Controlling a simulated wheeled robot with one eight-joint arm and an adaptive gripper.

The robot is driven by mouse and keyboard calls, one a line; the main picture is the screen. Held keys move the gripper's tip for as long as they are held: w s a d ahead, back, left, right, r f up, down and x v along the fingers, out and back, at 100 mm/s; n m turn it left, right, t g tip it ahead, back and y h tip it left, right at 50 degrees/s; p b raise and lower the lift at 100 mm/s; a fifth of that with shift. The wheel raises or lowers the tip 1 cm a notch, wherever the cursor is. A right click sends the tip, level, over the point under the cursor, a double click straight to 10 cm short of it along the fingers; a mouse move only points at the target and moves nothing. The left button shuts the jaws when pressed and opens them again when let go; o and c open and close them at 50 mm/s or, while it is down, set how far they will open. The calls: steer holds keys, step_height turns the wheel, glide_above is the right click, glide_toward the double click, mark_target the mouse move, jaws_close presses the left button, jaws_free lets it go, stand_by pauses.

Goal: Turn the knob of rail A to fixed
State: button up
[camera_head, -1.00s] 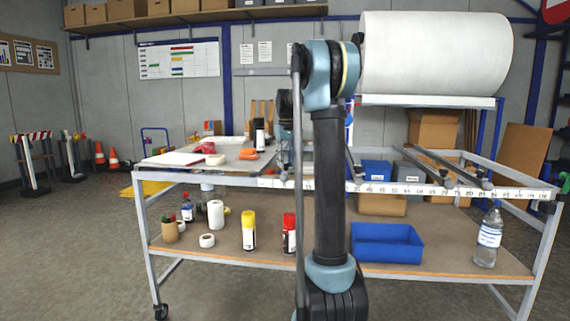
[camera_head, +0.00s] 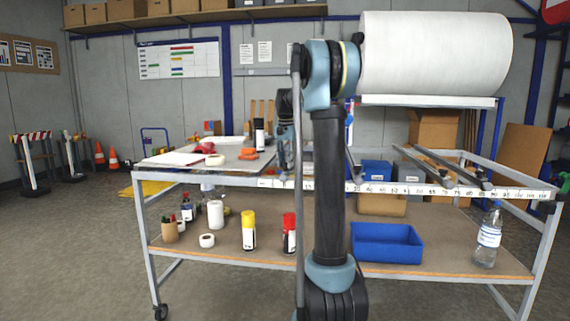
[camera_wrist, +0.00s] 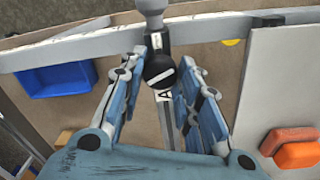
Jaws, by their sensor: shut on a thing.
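The knob of rail A (camera_wrist: 157,66) is a dark ball with a white line across it, in the middle of the wrist view. The line lies slanted across the rail. Rail A (camera_wrist: 168,122) runs towards the bottom of the view, with a letter A on a light label just below the knob. My gripper (camera_wrist: 158,68) has one blue finger on each side of the knob and is shut on it. In the head view my arm stands in front of this spot and hides the knob.
A pale ruled bar (camera_wrist: 75,50) crosses behind the knob. A light board (camera_wrist: 275,85) with orange blocks (camera_wrist: 295,150) lies to the right. A blue tray (camera_wrist: 58,78) is lower on the left. In the head view two more rails (camera_head: 462,167) lie on the right of the frame.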

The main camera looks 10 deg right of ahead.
steer(key=m, duration=0.4)
steer(key=shift+m, duration=0.3)
steer(key=shift+w, duration=0.1)
stand_by(0.4)
steer(key=o, duration=1.1)
steer(key=shift+c, duration=0.2)
step_height(320, 180, up, 12)
